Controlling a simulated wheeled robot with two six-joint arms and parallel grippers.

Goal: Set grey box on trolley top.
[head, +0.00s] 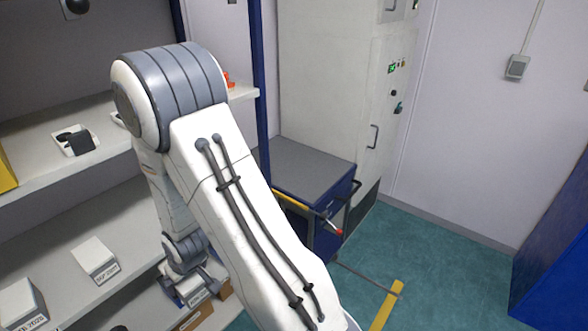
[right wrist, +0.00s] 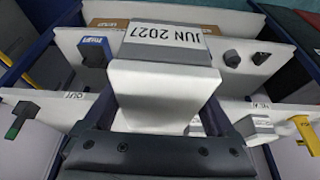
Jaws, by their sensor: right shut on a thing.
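The grey box (right wrist: 168,85), with a white label reading "JUN 2027", is held by my right gripper (right wrist: 165,118) in the right wrist view. In the head view my right gripper (head: 192,272) is low at the shelf unit on the left, beyond my forearm. A labelled box end (head: 190,290) shows just below it, partly hidden by it. The trolley (head: 326,236) is blue with a bare grey top (head: 307,168), and stands right of the shelf. My left gripper is not in view.
White shelves (head: 135,250) hold a labelled white box (head: 94,258) and a small tray (head: 76,140). A blue shelf post (head: 261,95) stands between shelf and trolley. A tall cabinet (head: 335,90) stands behind the trolley.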

